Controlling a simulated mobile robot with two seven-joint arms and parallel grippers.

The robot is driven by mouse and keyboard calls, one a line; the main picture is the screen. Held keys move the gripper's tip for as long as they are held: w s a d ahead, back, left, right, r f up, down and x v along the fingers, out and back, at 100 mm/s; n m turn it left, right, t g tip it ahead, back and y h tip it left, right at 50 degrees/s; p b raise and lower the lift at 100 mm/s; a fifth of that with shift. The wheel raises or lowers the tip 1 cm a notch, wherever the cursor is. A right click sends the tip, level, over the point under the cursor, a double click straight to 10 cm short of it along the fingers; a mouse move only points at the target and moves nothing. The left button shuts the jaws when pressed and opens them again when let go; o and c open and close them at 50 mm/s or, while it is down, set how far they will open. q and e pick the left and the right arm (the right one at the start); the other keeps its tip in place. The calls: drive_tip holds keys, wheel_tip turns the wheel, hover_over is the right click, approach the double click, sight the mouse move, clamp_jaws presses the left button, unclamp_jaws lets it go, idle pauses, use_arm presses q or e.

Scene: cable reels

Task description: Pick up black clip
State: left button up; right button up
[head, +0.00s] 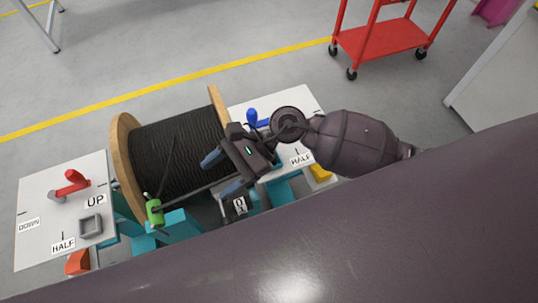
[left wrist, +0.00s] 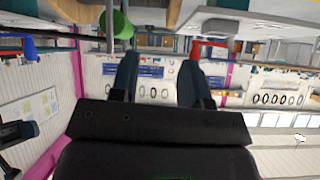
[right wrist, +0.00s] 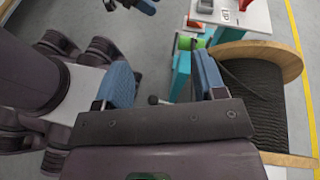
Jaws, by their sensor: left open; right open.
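I cannot clearly make out a black clip in any view. A small dark round thing (right wrist: 153,99) shows between the fingers in the right wrist view, too small to name. The reel of black cable (head: 178,147) has wooden flanges, with a green piece (head: 155,212) on a rod at its near side. My left gripper (left wrist: 159,75) is open and empty in the left wrist view and hidden in the head view.
Another panel with a blue lever (head: 252,117) is right of the reel. Teal supports (head: 170,228) are below. A red cart (head: 385,38) stands behind on open floor.

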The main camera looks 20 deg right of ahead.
drive_tip(key=w+d+f+n+t+h, duration=0.1)
drive_tip(key=w+d+f+n+h, duration=0.1)
drive_tip(key=w+d+n+h, duration=0.1)
drive_tip(key=w+d+f+n+t+h+b, duration=0.1)
drive_tip(key=w+d+f+n+h, duration=0.2)
drive_tip(key=d+n+h, duration=0.3)
drive_tip(key=w+d+f+n+t+h+b, duration=0.1)
drive_tip(key=w+d+f+n+h, duration=0.1)
drive_tip(key=w+d+n+h, duration=0.2)
drive_tip(key=shift+w+d+f+n+h, duration=0.3)
drive_tip(key=shift+w+d+n+h, duration=0.05)
drive_tip(key=shift+d+n+h, duration=0.05)
wheel_tip(320, 180, down, 5)
drive_tip(key=shift+f+b, duration=0.1)
drive_tip(key=shift+b, duration=0.45)
drive_tip(key=f, duration=0.2)
drive_tip(key=s+f+b, duration=0.1)
drive_tip(key=f, duration=0.1)
drive_tip(key=shift+d+f, duration=0.2)
drive_tip(key=shift+f, duration=0.05)
drive_tip(key=shift+w+f, duration=0.15)
drive_tip(key=shift+f, duration=0.25)
use_arm(q)
drive_tip(key=shift+g, duration=0.4)
drive_tip(key=f, duration=0.4)
drive_tip(key=shift+s+d+f, duration=0.1)
drive_tip(key=shift+s, duration=0.2)
use_arm(e)
drive_tip(key=c, duration=1)
